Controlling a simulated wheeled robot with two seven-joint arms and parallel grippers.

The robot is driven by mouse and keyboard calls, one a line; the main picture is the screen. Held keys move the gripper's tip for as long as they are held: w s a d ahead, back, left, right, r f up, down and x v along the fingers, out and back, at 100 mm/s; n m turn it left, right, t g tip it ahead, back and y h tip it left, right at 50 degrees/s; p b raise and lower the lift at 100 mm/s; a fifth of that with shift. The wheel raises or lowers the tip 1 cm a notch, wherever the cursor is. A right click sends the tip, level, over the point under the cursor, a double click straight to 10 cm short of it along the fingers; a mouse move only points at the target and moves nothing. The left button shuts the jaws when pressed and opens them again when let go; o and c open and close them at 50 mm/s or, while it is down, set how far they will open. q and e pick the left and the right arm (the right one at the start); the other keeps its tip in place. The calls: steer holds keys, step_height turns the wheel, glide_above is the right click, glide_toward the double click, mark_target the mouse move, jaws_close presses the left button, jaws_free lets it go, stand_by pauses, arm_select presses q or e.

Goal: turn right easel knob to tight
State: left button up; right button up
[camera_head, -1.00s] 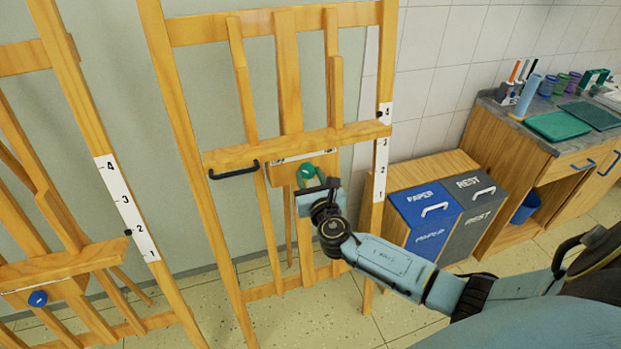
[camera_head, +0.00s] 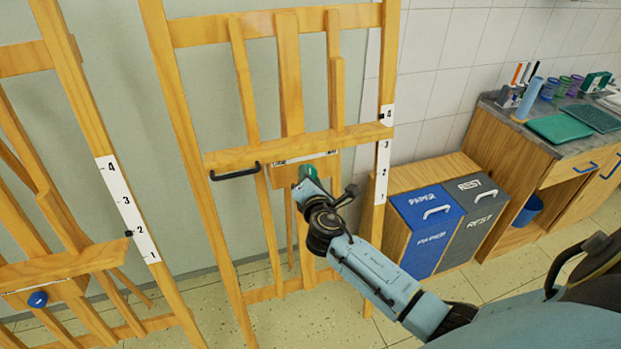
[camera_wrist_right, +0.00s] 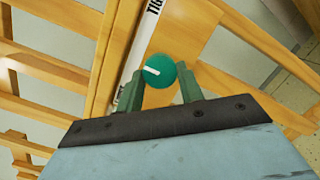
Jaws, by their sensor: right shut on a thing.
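The right easel (camera_head: 262,157) stands in the middle of the head view. Its green knob (camera_head: 307,171) sits on the front just below the crossbar, partly hidden by my right gripper. In the right wrist view the knob (camera_wrist_right: 160,71) is a green disc with a white pointer line directed to the left and slightly down. My right gripper (camera_wrist_right: 166,85) is shut on the knob, with a finger on each side; in the head view it comes from below right (camera_head: 312,186). A white label strip with dark print (camera_wrist_right: 138,70) lies beside the knob. My left gripper is not in view.
Another easel with a blue knob (camera_head: 38,299) stands at the left. Blue paper (camera_head: 425,215) and grey rest (camera_head: 478,210) bins stand right of the easel, near my right arm. A counter (camera_head: 545,150) with art supplies is at the far right. A black handle (camera_head: 235,172) juts from the crossbar.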

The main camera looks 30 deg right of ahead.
steer(key=m+p, duration=0.1)
steer(key=m, duration=0.2)
steer(key=m+g+p, duration=0.1)
steer(key=m, duration=0.3)
steer(key=m+p, duration=0.1)
steer(key=m, duration=0.2)
steer(key=shift+r+m+y, duration=0.35)
steer(key=shift+m+y, duration=0.05)
steer(key=shift+g+p, duration=0.3)
steer(key=o, duration=1)
steer(key=shift+w, duration=0.1)
steer(key=v, duration=1.3)
steer(key=shift+s+p, duration=0.25)
steer(key=shift+p, duration=0.1)
